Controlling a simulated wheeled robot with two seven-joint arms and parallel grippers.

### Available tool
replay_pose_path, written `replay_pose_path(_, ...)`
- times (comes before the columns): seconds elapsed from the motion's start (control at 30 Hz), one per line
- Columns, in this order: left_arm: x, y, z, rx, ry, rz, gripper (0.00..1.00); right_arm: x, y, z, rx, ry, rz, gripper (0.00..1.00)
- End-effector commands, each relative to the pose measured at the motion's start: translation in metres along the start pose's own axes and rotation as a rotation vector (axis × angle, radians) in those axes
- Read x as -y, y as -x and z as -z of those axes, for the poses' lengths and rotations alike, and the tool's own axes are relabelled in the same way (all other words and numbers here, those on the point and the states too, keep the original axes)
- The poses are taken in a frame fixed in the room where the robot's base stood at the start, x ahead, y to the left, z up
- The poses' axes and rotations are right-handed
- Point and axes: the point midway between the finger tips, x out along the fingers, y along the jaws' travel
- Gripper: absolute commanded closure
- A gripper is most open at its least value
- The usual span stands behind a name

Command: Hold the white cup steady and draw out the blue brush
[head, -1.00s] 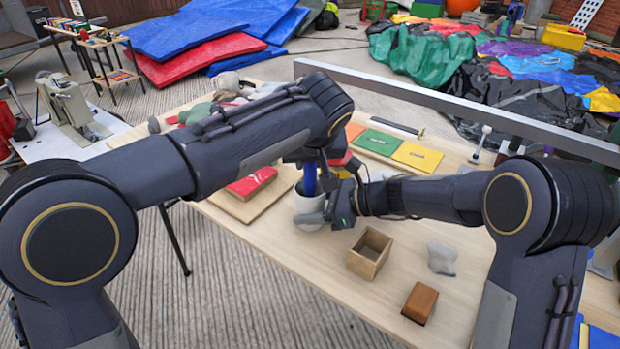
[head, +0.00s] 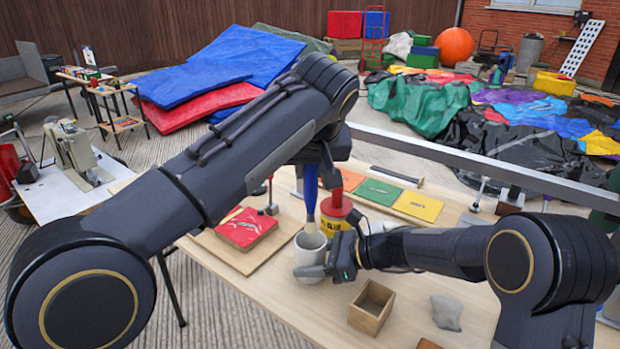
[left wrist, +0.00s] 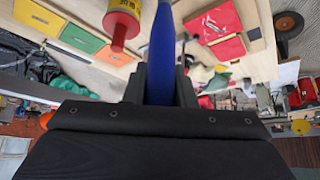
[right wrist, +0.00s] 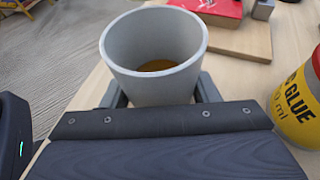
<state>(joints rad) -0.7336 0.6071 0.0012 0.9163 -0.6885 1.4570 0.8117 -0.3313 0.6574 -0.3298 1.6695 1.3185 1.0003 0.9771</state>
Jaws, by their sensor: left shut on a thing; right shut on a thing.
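The white cup (head: 310,262) stands upright on the wooden table. My right gripper (head: 335,262) is shut on its side; the right wrist view shows the cup (right wrist: 153,75) between the fingers, with a brownish bottom and no brush inside. The blue brush (head: 310,190) hangs upright, its pale lower end just above the cup's rim. My left gripper (head: 311,160) is shut on the upper handle, partly hidden by my arm. The left wrist view shows the blue handle (left wrist: 162,50) between the fingers.
A yellow glue pot (head: 335,222) with a red top stands close behind the cup. A red booklet (head: 246,228) lies on a board to the left. An open wooden box (head: 371,306) and a grey lump (head: 447,312) are in front right. Coloured cards (head: 378,191) lie behind.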

Motion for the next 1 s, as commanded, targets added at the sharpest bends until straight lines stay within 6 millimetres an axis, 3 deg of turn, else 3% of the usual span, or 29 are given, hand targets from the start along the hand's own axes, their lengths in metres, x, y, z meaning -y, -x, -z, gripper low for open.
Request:
replay_pose_path(0.13,0.000,0.000,0.000,0.000,0.000,0.000,0.98,0.000,0.000,0.000,0.000,0.000,0.000,0.72)
replay_pose_path(0.17,0.000,0.000,0.000,0.000,0.000,0.000,0.98,0.000,0.000,0.000,0.000,0.000,0.000,0.44)
replay_pose_path(0.37,0.000,-0.001,0.000,0.000,0.000,0.000,0.98,0.000,0.000,0.000,0.000,0.000,0.000,0.20)
replay_pose_path(0.73,0.000,-0.001,0.000,0.000,0.001,0.000,0.98,0.001,0.009,-0.001,0.002,0.000,0.003,0.20)
replay_pose_path(1.0,0.000,-0.001,0.000,0.000,0.001,0.000,0.98,0.001,0.062,-0.001,0.002,0.000,0.006,0.20)
